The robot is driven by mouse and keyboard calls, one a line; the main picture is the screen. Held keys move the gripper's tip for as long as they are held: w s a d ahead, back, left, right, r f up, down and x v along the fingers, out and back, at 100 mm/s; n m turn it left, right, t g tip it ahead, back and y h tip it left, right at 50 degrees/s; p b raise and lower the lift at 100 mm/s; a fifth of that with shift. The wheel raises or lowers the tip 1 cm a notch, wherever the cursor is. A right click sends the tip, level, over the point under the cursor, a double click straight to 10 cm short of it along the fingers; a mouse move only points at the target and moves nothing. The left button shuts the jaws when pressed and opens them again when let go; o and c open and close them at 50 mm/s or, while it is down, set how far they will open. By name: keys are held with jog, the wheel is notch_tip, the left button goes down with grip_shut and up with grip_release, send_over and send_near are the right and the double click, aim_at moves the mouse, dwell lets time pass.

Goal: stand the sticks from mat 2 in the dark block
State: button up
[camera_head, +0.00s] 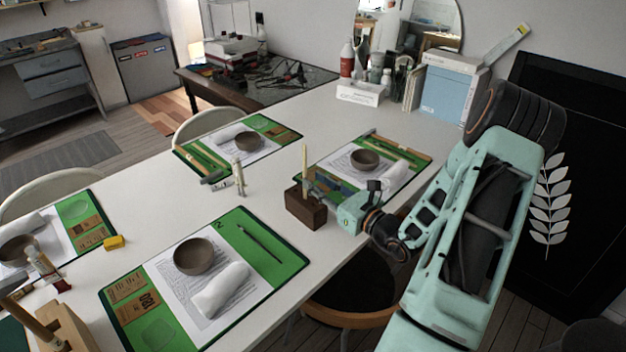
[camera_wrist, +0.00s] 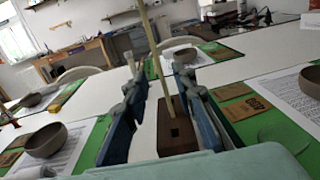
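The dark block (camera_head: 306,210) stands on the white table with a pale stick (camera_head: 304,163) upright in it. In the wrist view the block (camera_wrist: 176,136) shows a square hole in its top, and the stick (camera_wrist: 153,50) rises behind that hole, slightly tilted in the picture. My gripper (camera_wrist: 160,105) is open, its two fingers apart with the block and stick seen between them; I see no stick clamped. In the head view my gripper is just right of the block. Mat 2 (camera_head: 284,262), green, lies front left of the block and carries a thin dark tool (camera_head: 260,243).
Mat 2 also holds a brown bowl (camera_head: 194,256) and a white rolled cloth (camera_head: 220,289). A wooden figure (camera_head: 239,176) stands behind the block. Other set mats lie at the back and left. A yellow piece (camera_head: 113,243) lies left of mat 2. A chair (camera_head: 350,313) is below the table's front edge.

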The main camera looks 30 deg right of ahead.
jog(key=v, duration=0.6)
jog(key=shift+s, duration=0.4)
jog(key=shift+r+p, duration=0.15)
jog(key=shift+p, duration=0.2)
notch_tip(320, 180, up, 6)
jog(key=p, duration=0.4)
jog(key=shift+p, duration=0.35)
